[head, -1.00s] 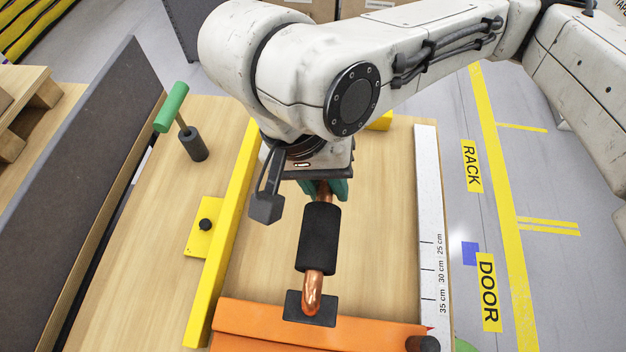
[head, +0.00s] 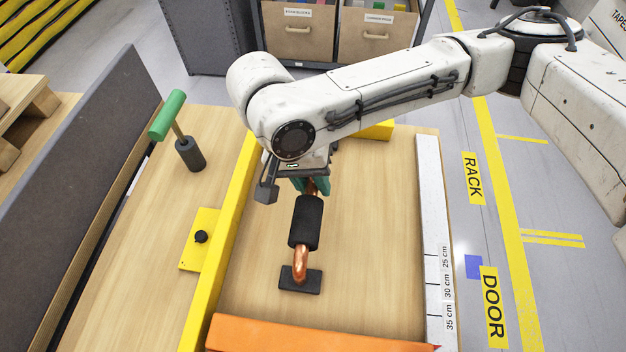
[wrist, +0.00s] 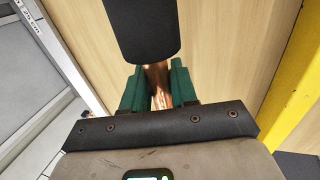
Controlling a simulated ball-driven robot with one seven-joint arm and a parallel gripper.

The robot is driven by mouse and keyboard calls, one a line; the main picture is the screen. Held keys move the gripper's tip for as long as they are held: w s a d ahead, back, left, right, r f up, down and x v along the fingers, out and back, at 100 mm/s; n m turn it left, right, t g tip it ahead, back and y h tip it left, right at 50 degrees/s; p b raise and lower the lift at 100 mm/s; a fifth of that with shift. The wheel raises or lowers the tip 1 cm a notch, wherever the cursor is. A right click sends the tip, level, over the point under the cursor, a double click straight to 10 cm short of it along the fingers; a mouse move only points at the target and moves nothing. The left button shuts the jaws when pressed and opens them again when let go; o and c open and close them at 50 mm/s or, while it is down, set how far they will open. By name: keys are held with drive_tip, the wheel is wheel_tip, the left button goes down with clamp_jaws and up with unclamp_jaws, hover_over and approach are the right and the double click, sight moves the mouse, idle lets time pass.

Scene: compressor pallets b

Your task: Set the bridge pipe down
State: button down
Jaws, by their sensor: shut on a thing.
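The bridge pipe is a copper tube (head: 301,262) with a black sleeve (head: 306,222) around its middle and a flat black plate at its near end (head: 300,280). It is over the pale wooden board (head: 375,240). I cannot tell whether the plate touches the board. My gripper (head: 312,186) is at the pipe's far end, its green fingers shut on bare copper. In the wrist view the fingers (wrist: 158,92) flank the copper just behind the sleeve (wrist: 143,30). The pipe's far end is hidden by my gripper.
A yellow rail (head: 232,225) runs along the left, and an orange bar (head: 300,336) crosses the near edge. A white ruler strip (head: 431,240) lies on the right. Board right of the pipe is clear.

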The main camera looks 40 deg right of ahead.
drive_tip(key=c, duration=0.9)
unclamp_jaws()
drive_tip(key=p+v, duration=0.1)
drive_tip(key=v, duration=1.1)
drive_tip(key=shift+r, duration=0.1)
